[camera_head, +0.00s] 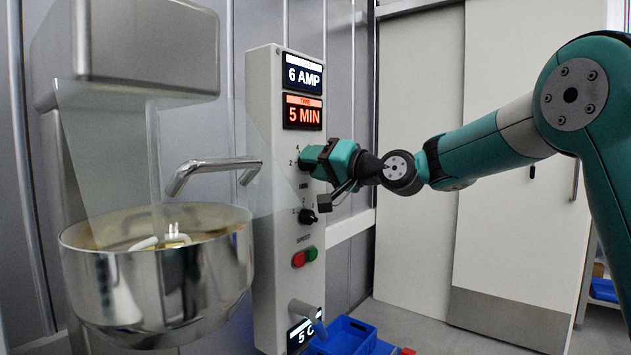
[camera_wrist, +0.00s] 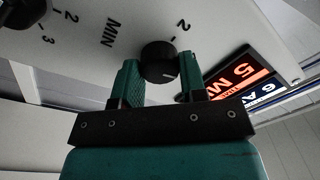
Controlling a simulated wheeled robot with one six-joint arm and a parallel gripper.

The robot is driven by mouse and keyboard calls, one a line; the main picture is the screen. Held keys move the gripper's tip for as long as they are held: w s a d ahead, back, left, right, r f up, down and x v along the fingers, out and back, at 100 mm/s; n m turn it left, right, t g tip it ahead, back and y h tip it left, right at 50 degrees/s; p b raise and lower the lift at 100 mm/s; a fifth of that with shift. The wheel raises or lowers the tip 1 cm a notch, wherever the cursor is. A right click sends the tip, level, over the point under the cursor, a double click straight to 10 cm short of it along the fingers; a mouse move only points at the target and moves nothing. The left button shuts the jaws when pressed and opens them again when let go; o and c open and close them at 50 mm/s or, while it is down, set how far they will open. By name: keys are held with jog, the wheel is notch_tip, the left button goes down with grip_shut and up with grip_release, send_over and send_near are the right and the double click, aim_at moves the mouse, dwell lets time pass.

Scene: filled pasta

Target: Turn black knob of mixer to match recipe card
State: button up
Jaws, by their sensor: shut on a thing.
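The mixer's control panel (camera_head: 262,130) stands upright with a "5 MIN" display (camera_head: 303,112). In the wrist view, a round black knob (camera_wrist: 158,60) sits between the two green fingers of my gripper (camera_wrist: 158,68), beside the label "MIN" and a "2". My gripper is shut on this knob. A small pale line shows on the knob. In the head view, my gripper (camera_head: 312,160) reaches the panel from the right and hides this knob. A second black knob (camera_head: 307,216) is lower on the panel; it also shows in the wrist view (camera_wrist: 25,14). I see no recipe card.
A "6 AMP" display (camera_head: 304,73) is above. Red (camera_head: 298,259) and green (camera_head: 311,254) buttons sit below the lower knob. A steel bowl (camera_head: 150,285) and clear guard (camera_head: 100,150) are on the left. A blue crate (camera_head: 345,335) is low, right of the panel.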

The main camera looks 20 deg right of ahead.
jog(key=shift+f+n+b, duration=0.1)
jog(key=shift+n+b, duration=1.55)
jog(key=shift+n, duration=0.35)
jog(key=o, duration=0.9)
jog(key=shift+s+d, duration=0.1)
jog(key=b+v, duration=0.2)
jog(key=v, duration=1.5)
jog(key=shift+s+d, duration=0.1)
